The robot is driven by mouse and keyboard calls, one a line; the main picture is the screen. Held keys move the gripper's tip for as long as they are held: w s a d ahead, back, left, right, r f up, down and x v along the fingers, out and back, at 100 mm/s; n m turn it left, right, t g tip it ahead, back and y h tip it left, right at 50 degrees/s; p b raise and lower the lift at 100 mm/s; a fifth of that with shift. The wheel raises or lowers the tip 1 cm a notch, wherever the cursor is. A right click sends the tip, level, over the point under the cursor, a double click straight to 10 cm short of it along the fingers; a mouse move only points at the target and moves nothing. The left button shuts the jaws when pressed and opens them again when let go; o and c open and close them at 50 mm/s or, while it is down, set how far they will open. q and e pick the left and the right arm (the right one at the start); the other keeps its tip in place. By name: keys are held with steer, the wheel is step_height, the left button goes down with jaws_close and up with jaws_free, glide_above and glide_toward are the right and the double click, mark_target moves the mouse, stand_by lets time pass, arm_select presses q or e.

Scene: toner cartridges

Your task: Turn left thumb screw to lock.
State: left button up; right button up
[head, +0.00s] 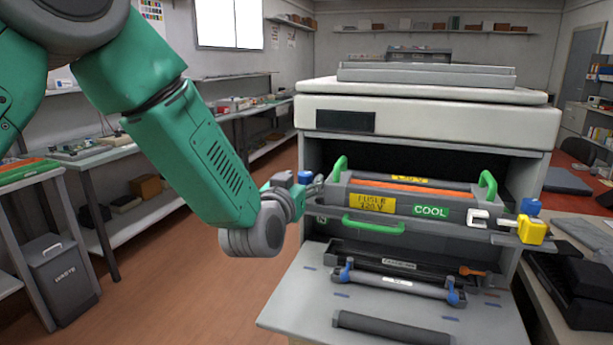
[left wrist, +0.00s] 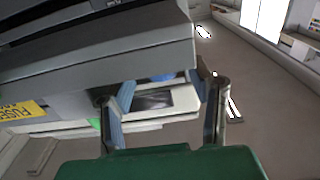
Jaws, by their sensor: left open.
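The fuser unit (head: 400,203), with a yellow "FUSER 120 V" label and a green "COOL" label, sits in the open front of the printer. A blue left thumb screw (head: 305,177) shows at its left end. My left gripper (head: 312,188) is at this end, coming in from the left. In the left wrist view, my left gripper (left wrist: 162,86) has its two fingers spread. A blue patch (left wrist: 163,77), likely the screw, shows between the fingertips, partly hidden by the grey housing; I cannot tell whether they touch it. My right gripper is out of view.
Another blue knob (head: 530,206) sits above a yellow block (head: 533,230) at the unit's right end. The printer's lowered front door (head: 300,290) holds a dark roller (head: 395,331).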

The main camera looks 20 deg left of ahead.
arm_select(q)
steer(key=shift+w+d, duration=0.1)
steer(key=shift+w, duration=1.25)
steer(key=shift+a, duration=0.2)
jaws_close()
steer(key=shift+d, duration=0.1)
